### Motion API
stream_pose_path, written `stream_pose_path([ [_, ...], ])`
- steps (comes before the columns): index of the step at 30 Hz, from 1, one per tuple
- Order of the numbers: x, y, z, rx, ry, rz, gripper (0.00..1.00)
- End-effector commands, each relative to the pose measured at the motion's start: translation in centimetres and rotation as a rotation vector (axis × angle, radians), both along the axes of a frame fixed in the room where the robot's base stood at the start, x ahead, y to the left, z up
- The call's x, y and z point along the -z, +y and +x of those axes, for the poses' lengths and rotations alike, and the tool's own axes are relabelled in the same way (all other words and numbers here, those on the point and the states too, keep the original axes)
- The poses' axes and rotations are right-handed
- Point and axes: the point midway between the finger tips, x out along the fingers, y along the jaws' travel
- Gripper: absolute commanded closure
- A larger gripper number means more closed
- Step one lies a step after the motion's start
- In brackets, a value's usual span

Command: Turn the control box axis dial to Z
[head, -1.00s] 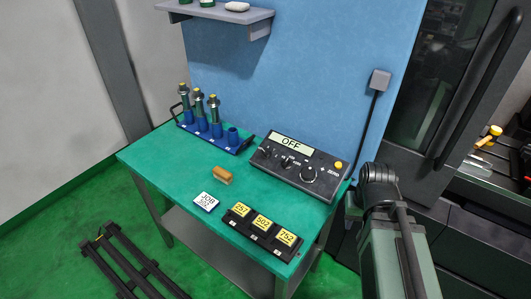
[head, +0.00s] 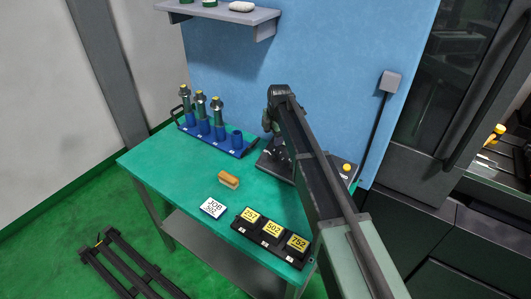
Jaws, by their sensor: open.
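The black control box (head: 342,178) stands at the back right of the green table, against the blue panel. My arm crosses in front of it and hides its display and most of its face, including the dials. Its yellow button (head: 347,167) shows at the right end. My gripper (head: 279,156) points down over the left part of the box, open. It is small and dark against the box, so I cannot tell whether it touches a dial. The dial's setting is hidden.
A blue rack (head: 228,144) with several holders stands at the back left of the table (head: 165,163). A tan block (head: 229,180), a JOB card (head: 213,207) and a black tray (head: 260,243) with yellow number tags lie in front. A shelf (head: 225,16) hangs above.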

Motion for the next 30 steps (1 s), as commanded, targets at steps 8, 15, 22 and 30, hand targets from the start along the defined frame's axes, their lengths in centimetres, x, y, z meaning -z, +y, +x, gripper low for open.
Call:
stream_pose_path([
  [8,0.7,-0.1,-0.1,-0.087,-0.009,-0.010,0.34],
  [15,5.4,0.3,0.3,-0.085,-0.009,-0.009,0.34],
  [22,10.3,0.7,0.8,-0.085,-0.009,-0.009,0.34],
  [30,10.7,0.9,0.9,-0.084,-0.009,-0.009,0.34],
])
